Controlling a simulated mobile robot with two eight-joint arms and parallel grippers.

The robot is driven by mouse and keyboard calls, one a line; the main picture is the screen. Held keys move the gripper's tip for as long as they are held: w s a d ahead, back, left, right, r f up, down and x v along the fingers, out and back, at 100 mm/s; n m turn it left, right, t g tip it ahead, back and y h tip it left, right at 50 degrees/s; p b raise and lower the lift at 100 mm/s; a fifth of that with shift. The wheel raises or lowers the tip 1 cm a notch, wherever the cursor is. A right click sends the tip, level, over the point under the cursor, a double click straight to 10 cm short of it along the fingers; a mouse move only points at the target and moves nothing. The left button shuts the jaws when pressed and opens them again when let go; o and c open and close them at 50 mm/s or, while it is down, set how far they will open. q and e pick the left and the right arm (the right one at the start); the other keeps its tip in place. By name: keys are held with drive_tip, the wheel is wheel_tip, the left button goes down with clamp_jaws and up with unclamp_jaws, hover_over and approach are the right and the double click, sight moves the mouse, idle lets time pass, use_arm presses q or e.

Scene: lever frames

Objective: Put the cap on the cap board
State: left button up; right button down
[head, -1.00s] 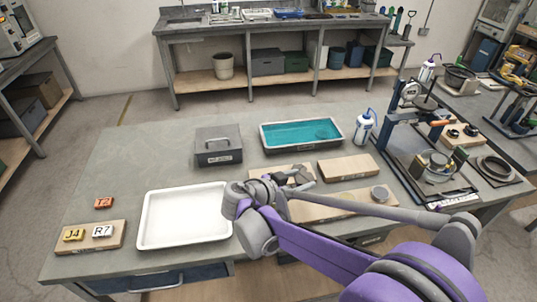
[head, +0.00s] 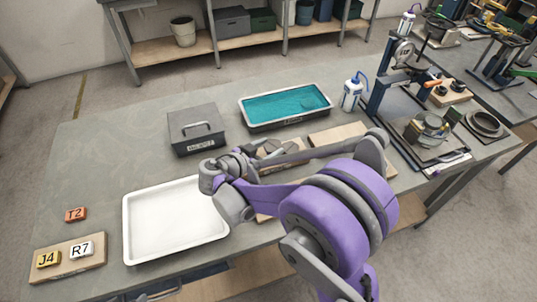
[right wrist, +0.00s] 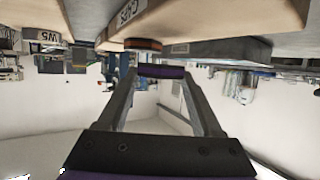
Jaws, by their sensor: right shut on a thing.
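In the right wrist view, which is upside down, my right gripper (right wrist: 161,74) is shut on a flat purple piece, the cap (right wrist: 160,71), seen edge-on between the two fingertips. A wooden board marked CAPS, the cap board (right wrist: 200,18), fills the top of that view close by. A brown-orange disc (right wrist: 143,44) is beside that board's face; whether it touches is unclear. The held cap appears apart from the board. In the head view my right arm comes in from the right over the wooden boards, and the cap cannot be made out. My left gripper is not in view.
A white tray (head: 176,222), a grey lidded box (head: 197,130) and a teal-filled tray (head: 286,104) stand on the table. Lettered blocks are at the left. A squeeze bottle (head: 351,94) and a press stand (head: 380,82) are to the right. The back left tabletop is clear.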

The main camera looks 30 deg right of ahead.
sight(269, 153)
drive_tip(key=shift+f, duration=1.65)
drive_tip(key=shift+c, duration=0.2)
unclamp_jaws()
drive_tip(key=v, duration=1.2)
drive_tip(key=shift+b, duration=0.35)
